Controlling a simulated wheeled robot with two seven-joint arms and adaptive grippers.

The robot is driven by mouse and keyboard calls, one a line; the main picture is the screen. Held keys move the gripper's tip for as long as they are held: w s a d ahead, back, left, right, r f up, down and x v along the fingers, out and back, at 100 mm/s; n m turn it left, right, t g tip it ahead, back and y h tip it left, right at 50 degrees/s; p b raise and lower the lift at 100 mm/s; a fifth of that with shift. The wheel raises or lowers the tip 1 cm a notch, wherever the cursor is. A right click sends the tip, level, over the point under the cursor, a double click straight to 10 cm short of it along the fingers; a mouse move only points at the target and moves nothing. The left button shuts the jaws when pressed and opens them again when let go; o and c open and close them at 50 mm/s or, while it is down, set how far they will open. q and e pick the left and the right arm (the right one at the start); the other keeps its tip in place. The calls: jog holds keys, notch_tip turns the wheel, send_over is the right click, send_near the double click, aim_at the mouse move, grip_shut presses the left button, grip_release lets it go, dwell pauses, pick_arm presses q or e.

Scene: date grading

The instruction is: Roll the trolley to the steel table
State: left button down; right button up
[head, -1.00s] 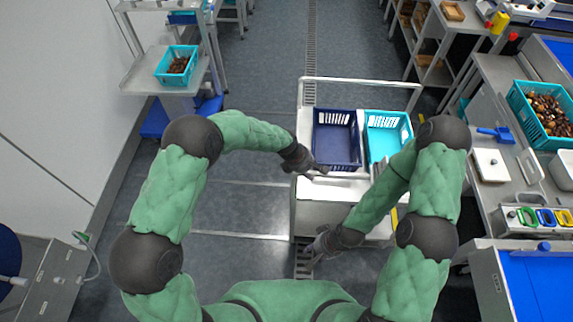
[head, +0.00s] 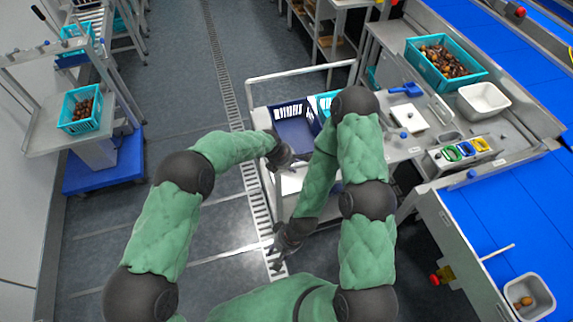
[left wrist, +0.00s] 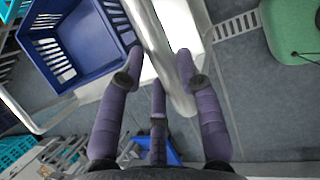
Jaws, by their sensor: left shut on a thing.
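The trolley (head: 262,119) stands in front of me in the head view, with a pale deck and a raised rail at its far end. It bears a dark blue crate (head: 291,131) and a turquoise crate (head: 322,101), partly hidden by my right arm. My left gripper (head: 286,160) is at the trolley's near edge. In the left wrist view its fingers close around the trolley's handle bar (left wrist: 163,62), next to the dark blue crate (left wrist: 75,50). My right gripper (head: 275,258) hangs low beside the trolley, its fingers too small to judge. A steel table (head: 398,151) stands close on the right.
The table bears a turquoise crate of dates (head: 421,72), a white tub (head: 484,100) and a blue scoop (head: 406,90). A blue conveyor (head: 490,225) lies at right. A stand with a crate (head: 68,123) is at left. Floor between is clear.

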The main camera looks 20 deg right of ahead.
pick_arm(q)
jog(key=shift+s+d+f, duration=0.1)
jog(key=shift+s, duration=0.05)
jog(key=c, duration=1)
grip_release()
jog(key=shift+c, duration=0.2)
jog(key=shift+o, duration=1)
jog(key=shift+d, duration=0.2)
jog(key=shift+a+r, duration=0.2)
jog(key=shift+r, duration=0.25)
jog(key=v, duration=1.1)
